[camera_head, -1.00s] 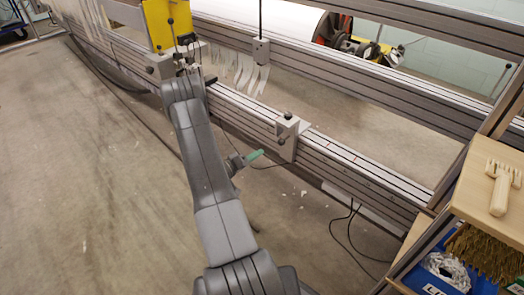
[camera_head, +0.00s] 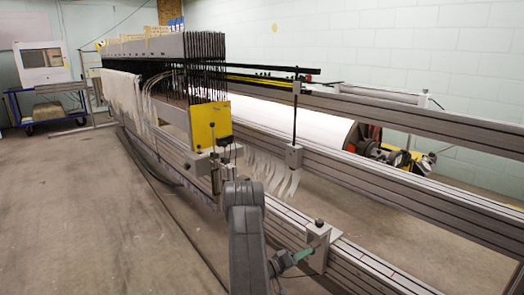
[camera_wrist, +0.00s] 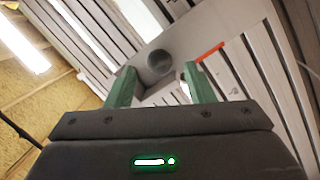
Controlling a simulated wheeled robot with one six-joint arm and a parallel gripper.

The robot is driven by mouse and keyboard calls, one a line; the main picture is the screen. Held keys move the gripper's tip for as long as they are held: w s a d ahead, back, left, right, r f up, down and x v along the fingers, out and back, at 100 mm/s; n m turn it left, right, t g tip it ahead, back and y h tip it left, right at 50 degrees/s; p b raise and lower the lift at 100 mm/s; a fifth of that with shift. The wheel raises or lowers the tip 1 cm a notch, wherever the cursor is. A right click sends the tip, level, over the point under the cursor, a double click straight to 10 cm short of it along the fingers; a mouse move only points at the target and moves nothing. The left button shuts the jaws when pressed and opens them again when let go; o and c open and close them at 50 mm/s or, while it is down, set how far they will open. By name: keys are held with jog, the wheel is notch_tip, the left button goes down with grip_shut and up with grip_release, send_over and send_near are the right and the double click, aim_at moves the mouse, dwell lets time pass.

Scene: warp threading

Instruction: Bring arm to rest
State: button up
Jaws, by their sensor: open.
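My arm (camera_head: 246,235) rises from the bottom of the head view beside the loom's front rail.
The loom's front rail (camera_head: 365,265) runs along my arm's right side, with a clamp block (camera_head: 318,245) on it. A yellow plate (camera_head: 210,124) and hanging white threads (camera_head: 272,175) are close by. Open floor (camera_head: 75,215) lies to the left. A blue cart (camera_head: 48,105) stands far left.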

jog(key=b+x, duration=0.1)
jog(key=x, duration=0.3)
jog(key=shift+w+d, duration=0.2)
jog(key=shift+d, duration=0.1)
jog(key=shift+s+a, duration=0.1)
